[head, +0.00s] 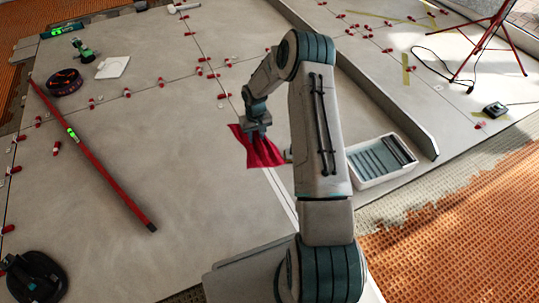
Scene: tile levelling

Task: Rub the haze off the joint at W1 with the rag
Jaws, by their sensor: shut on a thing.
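My gripper (258,130) is shut on a red rag (256,150), which hangs below it in loose folds. The rag is over the grey tiled floor (190,190), close to a joint line that runs from the top of the picture down to the front. I cannot tell whether the rag touches the tile. My own arm covers the floor to the right of the rag. I cannot make out a W1 label or any haze on the joint.
A long red level (100,165) lies on the tiles at left, and a black suction cup (35,275) at bottom left. A white tray (375,180) stands right of my arm. Several red clips (225,95) line the joints. A red tripod (497,40) stands top right.

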